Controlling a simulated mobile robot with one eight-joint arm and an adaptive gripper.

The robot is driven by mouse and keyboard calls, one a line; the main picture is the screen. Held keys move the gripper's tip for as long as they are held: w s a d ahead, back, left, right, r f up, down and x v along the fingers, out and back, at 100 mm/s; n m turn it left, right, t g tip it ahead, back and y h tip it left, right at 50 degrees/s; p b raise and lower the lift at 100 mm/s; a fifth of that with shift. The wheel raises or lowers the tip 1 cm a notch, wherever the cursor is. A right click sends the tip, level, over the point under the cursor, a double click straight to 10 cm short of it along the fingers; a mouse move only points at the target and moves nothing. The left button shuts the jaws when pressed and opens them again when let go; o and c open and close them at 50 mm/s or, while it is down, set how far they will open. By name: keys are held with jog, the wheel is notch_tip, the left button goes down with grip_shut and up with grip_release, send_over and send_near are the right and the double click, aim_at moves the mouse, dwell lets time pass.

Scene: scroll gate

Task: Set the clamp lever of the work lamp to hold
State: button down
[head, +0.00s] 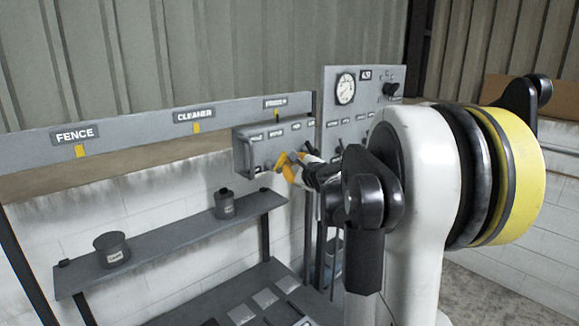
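A grey box (243,158) with a row of small labels juts out at the middle of the head view; the leftmost label may read HOLD, but the print is too small to be sure. My gripper (286,162), with yellow-orange parts, is at the lower front of this box. It overlaps the box in the picture, and I cannot tell whether it touches it. Its fingertips are too small to show whether they are open or shut on something. I cannot pick out the clamp lever or the work lamp; my gripper and arm cover part of the box front.
A grey panel (333,100) with a round gauge (345,88) and a black knob (391,89) stands behind the box. A labelled rail (120,135) runs left. A shelf (170,238) below holds a tin (112,250) and a small jar (225,204). A workbench (205,305) lies lower.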

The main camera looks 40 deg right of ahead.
aim_at(283, 158)
jog(key=shift+r+n+t+h+b, duration=0.3)
jog(key=shift+n+h+b, duration=0.1)
jog(key=shift+n+b, duration=0.5)
jog(key=shift+a, duration=0.1)
jog(key=shift+a+r+n+t+h+b, duration=0.2)
jog(key=shift+a+r+n+b, duration=0.2)
jog(key=shift+n+b, duration=0.35)
jog(key=shift+a+r+n+t+h+b, duration=0.1)
jog(key=shift+a+r+n+t+b, duration=0.15)
jog(key=shift+r+n+b, duration=0.35)
jog(key=shift+a, duration=0.3)
dwell(1.0)
